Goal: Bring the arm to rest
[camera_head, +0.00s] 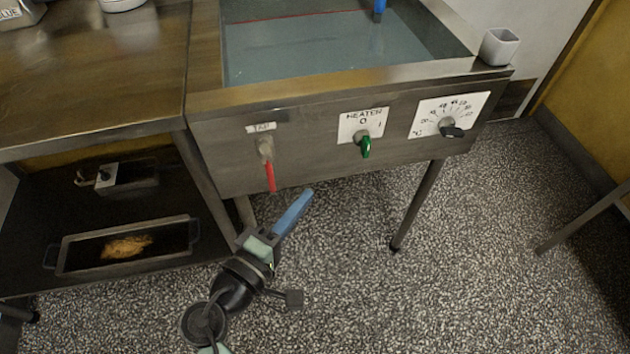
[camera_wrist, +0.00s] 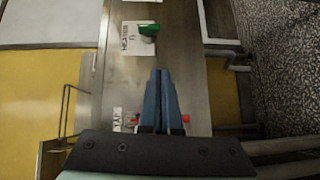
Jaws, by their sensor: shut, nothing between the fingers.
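My gripper (camera_head: 293,213) is in front of the steel tank (camera_head: 225,150), at the lower middle of the head view. Its blue fingers are shut with nothing between them, and they also show in the wrist view (camera_wrist: 160,90). The fingertips appear just below and to the right of the red tap handle (camera_head: 270,177). I cannot tell the exact gap to the panel. In the wrist view the fingers point along the panel towards the green heater knob (camera_wrist: 149,31). The tap label (camera_wrist: 118,119) and a bit of red show beside the fingers.
The panel also carries a temperature dial (camera_head: 452,129). A white cup (camera_head: 499,46) stands on the tank's right corner. A steel table (camera_head: 90,80) is on the left, with a tray (camera_head: 75,240) on its lower shelf. Speckled floor (camera_head: 340,270) is free to the right of my arm.

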